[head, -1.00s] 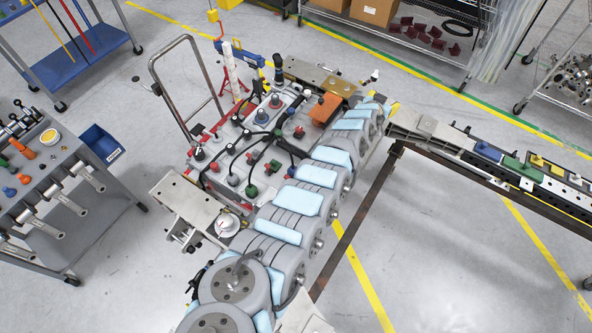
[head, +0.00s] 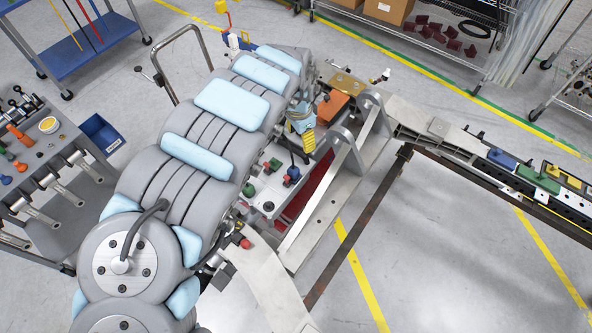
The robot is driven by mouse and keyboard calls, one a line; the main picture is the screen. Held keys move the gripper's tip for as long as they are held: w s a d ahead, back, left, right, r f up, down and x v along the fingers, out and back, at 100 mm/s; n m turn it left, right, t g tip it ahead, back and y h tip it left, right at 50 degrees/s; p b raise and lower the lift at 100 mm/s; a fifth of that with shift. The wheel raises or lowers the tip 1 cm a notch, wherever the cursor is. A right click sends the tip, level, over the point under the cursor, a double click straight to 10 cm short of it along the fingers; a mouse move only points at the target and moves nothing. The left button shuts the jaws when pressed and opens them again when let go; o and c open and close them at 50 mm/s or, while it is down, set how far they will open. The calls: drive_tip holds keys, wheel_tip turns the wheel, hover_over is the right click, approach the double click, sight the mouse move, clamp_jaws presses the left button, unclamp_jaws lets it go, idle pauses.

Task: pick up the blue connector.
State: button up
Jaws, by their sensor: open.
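A blue connector (head: 292,174) stands on the panel (head: 268,206) of the chassis fixture, with a dark cable close by. My gripper (head: 303,150) is small in the head view, just above and to the right of this connector, below my light-blue wrist. It looks open and empty. The fingertips are partly lost among cables and striped parts, so I cannot tell whether they touch anything. My arm covers much of the panel.
Green connectors (head: 248,189) and an orange block (head: 333,105) sit close around. A metal bracket frame (head: 335,190) rises to the right. A rail at right carries another blue piece (head: 501,158). A tool cart (head: 55,160) stands left. Open floor lies at lower right.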

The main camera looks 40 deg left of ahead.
drive_tip(key=s+a+g, duration=0.1)
drive_tip(key=s, duration=0.2)
drive_tip(key=b, duration=0.2)
approach(293, 168)
drive_tip(key=shift+s+f, duration=0.15)
drive_tip(key=shift+f, duration=1.5)
drive_tip(key=shift+s+f, duration=0.15)
drive_tip(key=shift+f, duration=1.6)
drive_tip(key=shift+w+f, duration=0.1)
drive_tip(key=shift+f+p, duration=0.3)
drive_tip(key=shift+f, duration=0.5)
drive_tip(key=shift+w+f, duration=0.25)
drive_tip(key=shift+f, duration=1.5)
